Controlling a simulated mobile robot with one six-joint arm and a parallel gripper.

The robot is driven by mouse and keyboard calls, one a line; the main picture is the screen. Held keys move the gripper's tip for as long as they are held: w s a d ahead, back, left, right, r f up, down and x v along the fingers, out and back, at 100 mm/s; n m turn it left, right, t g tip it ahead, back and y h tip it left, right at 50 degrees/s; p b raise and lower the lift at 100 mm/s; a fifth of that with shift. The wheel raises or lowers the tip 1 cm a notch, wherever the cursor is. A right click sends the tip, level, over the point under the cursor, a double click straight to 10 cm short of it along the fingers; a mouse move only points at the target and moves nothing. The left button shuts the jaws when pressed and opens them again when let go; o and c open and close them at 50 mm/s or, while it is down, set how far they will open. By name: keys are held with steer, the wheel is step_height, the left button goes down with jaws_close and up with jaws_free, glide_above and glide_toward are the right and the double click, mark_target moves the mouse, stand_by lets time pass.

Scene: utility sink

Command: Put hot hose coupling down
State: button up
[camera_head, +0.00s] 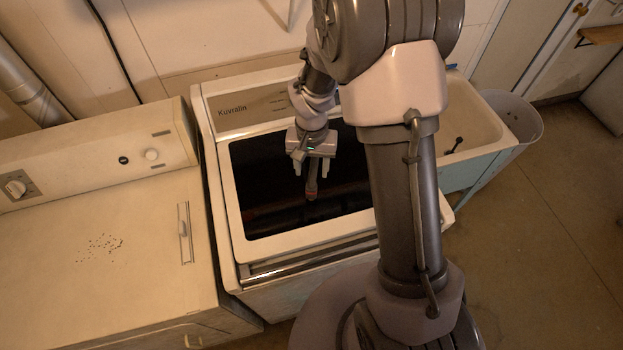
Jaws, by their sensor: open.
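My gripper (311,170) points down over the dark top (265,175) of the white washer in the middle of the camera_head view. Its two pale fingers are apart. A small reddish piece, likely the hot hose coupling (311,188), shows upright between and below the fingertips. It is small and dim against the dark top, and its upper end is hidden by the gripper. I cannot tell whether it touches the surface below or the fingers.
A white appliance (100,255) with a knob panel and scattered dark specks stands at left. A pale utility sink (478,125) with a small black item is at right, partly behind my arm. A grey bin (525,122) stands beyond it. Open floor lies at right.

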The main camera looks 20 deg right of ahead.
step_height(320, 180, up, 12)
steer(key=s+t, duration=0.2)
steer(key=s+a+r+t+y, duration=0.1)
steer(key=s+a+r+t, duration=0.1)
steer(key=s+r, duration=0.5)
steer(key=s+a+r+t+y, duration=0.1)
steer(key=s+a+r, duration=0.1)
steer(key=s+r, duration=0.5)
steer(key=s, duration=0.3)
steer(key=shift+t, duration=0.4)
steer(key=shift+r, duration=0.1)
step_height(320, 180, down, 24)
steer(key=b, duration=2.4)
